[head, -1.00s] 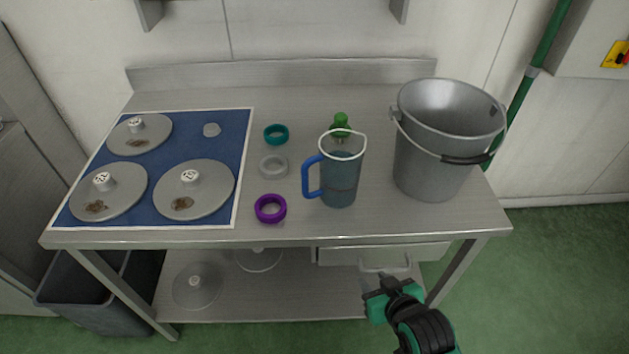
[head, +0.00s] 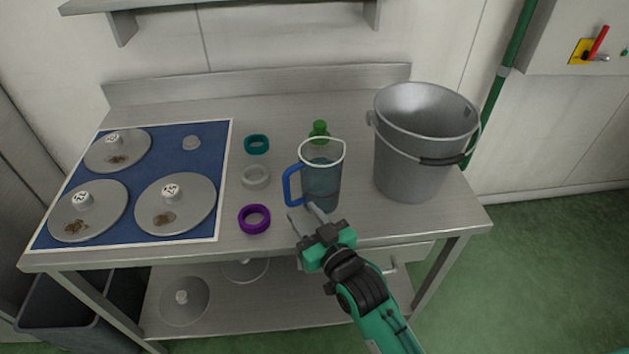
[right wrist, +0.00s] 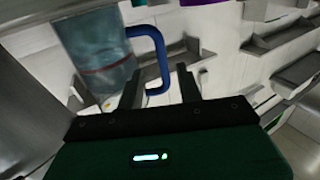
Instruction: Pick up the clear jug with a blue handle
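The clear jug (head: 322,188) stands upright near the front edge of the steel table, with a white rim and a bluish body. Its blue handle (head: 288,184) points left. My right gripper (head: 304,211) is open and empty, just in front of the jug's lower handle side. In the right wrist view, the jug (right wrist: 97,55) is at the upper left and its handle (right wrist: 160,52) lies ahead of the gap between my open fingers (right wrist: 160,78); I cannot tell whether they touch it. My left gripper is not in view.
A grey bucket (head: 408,165) stands right of the jug, and a green-capped bottle (head: 319,130) is behind it. Purple (head: 243,222), clear (head: 247,181) and teal (head: 248,147) rings lie left. A blue mat (head: 146,160) with lidded discs fills the table's left side.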

